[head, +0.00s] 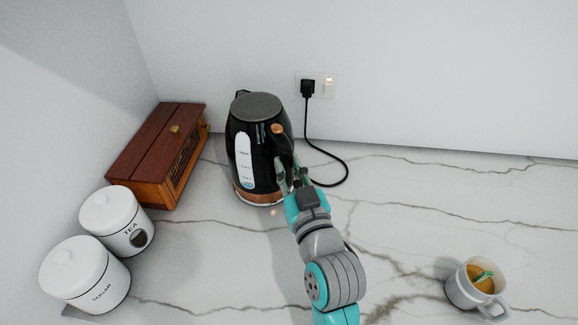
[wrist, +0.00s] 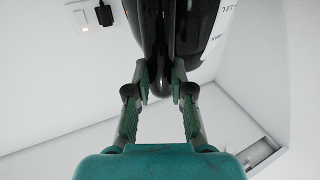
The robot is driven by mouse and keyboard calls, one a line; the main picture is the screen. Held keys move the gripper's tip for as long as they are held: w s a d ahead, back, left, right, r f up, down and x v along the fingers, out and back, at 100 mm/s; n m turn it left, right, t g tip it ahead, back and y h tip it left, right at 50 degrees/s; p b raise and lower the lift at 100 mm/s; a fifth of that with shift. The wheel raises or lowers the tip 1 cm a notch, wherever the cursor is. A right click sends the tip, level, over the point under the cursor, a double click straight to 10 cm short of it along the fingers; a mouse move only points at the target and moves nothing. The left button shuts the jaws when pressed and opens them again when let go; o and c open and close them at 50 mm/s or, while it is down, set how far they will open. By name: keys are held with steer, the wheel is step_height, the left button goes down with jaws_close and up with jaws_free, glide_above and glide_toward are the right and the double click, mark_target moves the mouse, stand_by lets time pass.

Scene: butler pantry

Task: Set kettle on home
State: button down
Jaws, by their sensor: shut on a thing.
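The black kettle (head: 262,165) with a grey lid, a clear water gauge and a copper band near its bottom stands upright at the back of the counter. My gripper (head: 287,180) is at the right front side of the kettle, shut on its dark handle. In the wrist view the gripper fingers (wrist: 160,90) sit on both sides of the handle, with the kettle body (wrist: 203,30) behind. A black cord (head: 318,147) runs from the wall plug down behind the kettle. I cannot tell whether the kettle's underside touches a base or is slightly raised.
A wooden box (head: 155,155) stands left of the kettle. White tea (head: 118,220) and sugar (head: 85,273) canisters stand at the front left. A mug (head: 475,288) of tea is at the front right. The plug (head: 308,88) is in the wall socket.

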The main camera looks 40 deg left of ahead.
stand_by(0.8)
steer(key=c, duration=0.9)
jaws_free()
steer(key=shift+c, duration=0.2)
steer(key=shift+f, duration=0.2)
steer(key=v, duration=1.2)
steer(key=shift+r, duration=0.15)
steer(key=shift+d, duration=0.1)
